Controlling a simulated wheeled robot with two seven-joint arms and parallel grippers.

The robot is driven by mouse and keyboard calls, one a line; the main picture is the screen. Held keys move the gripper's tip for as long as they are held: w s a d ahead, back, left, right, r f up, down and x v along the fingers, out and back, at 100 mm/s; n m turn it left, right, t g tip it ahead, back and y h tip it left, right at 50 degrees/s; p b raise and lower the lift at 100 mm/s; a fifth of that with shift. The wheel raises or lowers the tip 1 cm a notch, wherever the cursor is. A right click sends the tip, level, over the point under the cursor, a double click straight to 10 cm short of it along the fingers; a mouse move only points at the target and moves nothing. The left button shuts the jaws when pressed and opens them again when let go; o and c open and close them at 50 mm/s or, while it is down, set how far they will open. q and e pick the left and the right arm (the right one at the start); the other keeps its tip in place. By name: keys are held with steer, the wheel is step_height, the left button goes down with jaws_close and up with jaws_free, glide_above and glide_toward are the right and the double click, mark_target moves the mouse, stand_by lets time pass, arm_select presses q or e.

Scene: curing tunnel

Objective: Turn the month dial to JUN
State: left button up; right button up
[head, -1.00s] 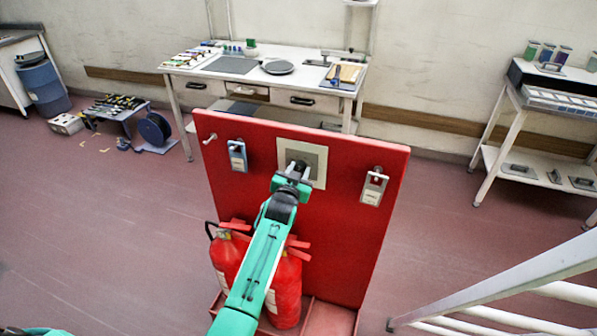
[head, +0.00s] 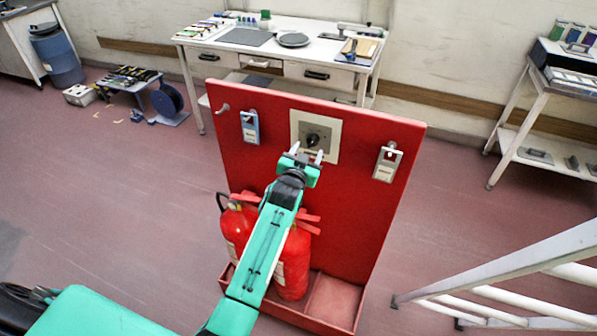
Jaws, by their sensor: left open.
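The month dial (head: 313,138) is a dark round knob on a pale square plate (head: 331,120), fixed to the upper middle of a red upright board (head: 360,210). Its lettering is too small to read, so I cannot tell which month it points to. My left gripper (head: 307,155) is open and empty. Its two pale fingertips are just below and in front of the dial, and they look apart from it. My right gripper is not in view.
Tags hang on the board left (head: 249,127) and right (head: 386,163) of the dial. Red fire extinguishers (head: 293,265) stand at its base. A white workbench (head: 300,52) is behind. A pale railing (head: 500,270) is at the lower right.

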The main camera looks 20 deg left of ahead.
arm_select(q)
steer(key=s+b, duration=0.1)
steer(key=s, duration=0.8)
steer(key=shift+s+d+r+b, duration=0.2)
steer(key=shift+r+b, duration=0.1)
steer(key=shift+r, duration=0.1)
